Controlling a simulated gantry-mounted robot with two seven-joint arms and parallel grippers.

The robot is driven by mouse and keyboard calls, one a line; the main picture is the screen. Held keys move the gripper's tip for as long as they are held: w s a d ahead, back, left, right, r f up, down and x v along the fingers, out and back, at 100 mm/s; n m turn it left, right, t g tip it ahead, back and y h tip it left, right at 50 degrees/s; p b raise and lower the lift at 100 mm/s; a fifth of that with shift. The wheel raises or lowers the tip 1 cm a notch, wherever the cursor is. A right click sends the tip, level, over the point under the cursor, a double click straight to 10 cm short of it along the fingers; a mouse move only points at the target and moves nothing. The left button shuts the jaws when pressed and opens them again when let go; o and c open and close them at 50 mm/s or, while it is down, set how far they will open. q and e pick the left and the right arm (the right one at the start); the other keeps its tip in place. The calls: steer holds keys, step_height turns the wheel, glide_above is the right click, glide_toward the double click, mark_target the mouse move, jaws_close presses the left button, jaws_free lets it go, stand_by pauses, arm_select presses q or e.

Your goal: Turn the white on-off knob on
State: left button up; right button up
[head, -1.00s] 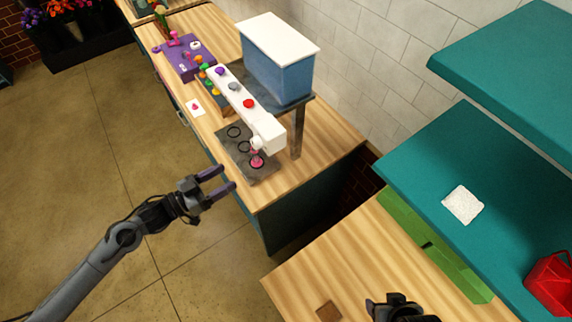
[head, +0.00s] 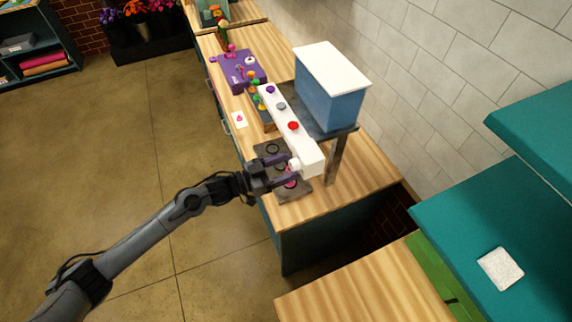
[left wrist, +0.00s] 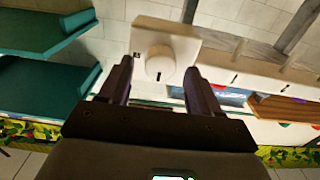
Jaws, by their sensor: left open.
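The white on-off knob (head: 295,165) sits on the near end of the white bar-shaped unit (head: 306,148). In the left wrist view the knob (left wrist: 160,62) is round with a small dark mark near its lower edge, on a white end plate (left wrist: 183,33). My left gripper (head: 290,167) is open at the knob. In the left wrist view its two dark purple fingers (left wrist: 159,72) stand either side of the knob, with gaps showing; I cannot tell how deep they reach. My right gripper is not in view.
A blue box with a white lid (head: 330,85) stands on a raised grey shelf behind the unit. A dark mat (head: 268,158) with rings lies below the unit. A purple station (head: 240,72) is farther back. Teal shelves (head: 530,215) are at the right.

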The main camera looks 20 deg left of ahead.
arm_select(q)
steer(key=shift+w+d, duration=0.25)
steer(key=c, duration=1)
